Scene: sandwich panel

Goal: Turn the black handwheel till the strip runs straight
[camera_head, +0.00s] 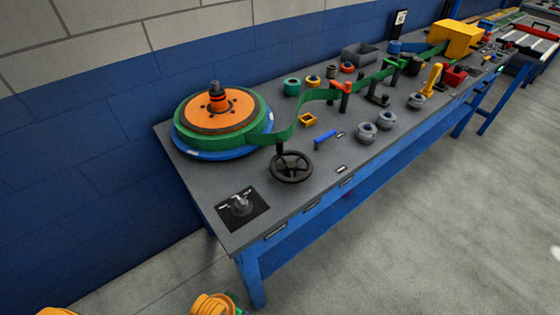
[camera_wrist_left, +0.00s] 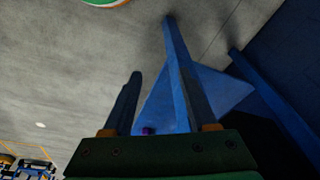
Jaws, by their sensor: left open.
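The black handwheel (camera_head: 291,167) stands on the near part of the grey bench top, with a short upright knob on its rim. The green strip (camera_head: 298,115) leaves the reel (camera_head: 221,110) at the left, bends in a loose curve, passes a red-topped post (camera_head: 345,88) and runs on to a yellow box (camera_head: 457,38). It is not straight near the reel. My left gripper (camera_wrist_left: 157,76) shows only in the left wrist view, open and empty, with floor and blue bench legs beyond it. No gripper touches the handwheel.
The bench top (camera_head: 225,182) also holds a dark plate with a small lever (camera_head: 241,204), a blue bar (camera_head: 325,136), grey round parts (camera_head: 367,132) and a grey bin (camera_head: 360,54). A blue wall stands behind. Floor in front of the bench is clear.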

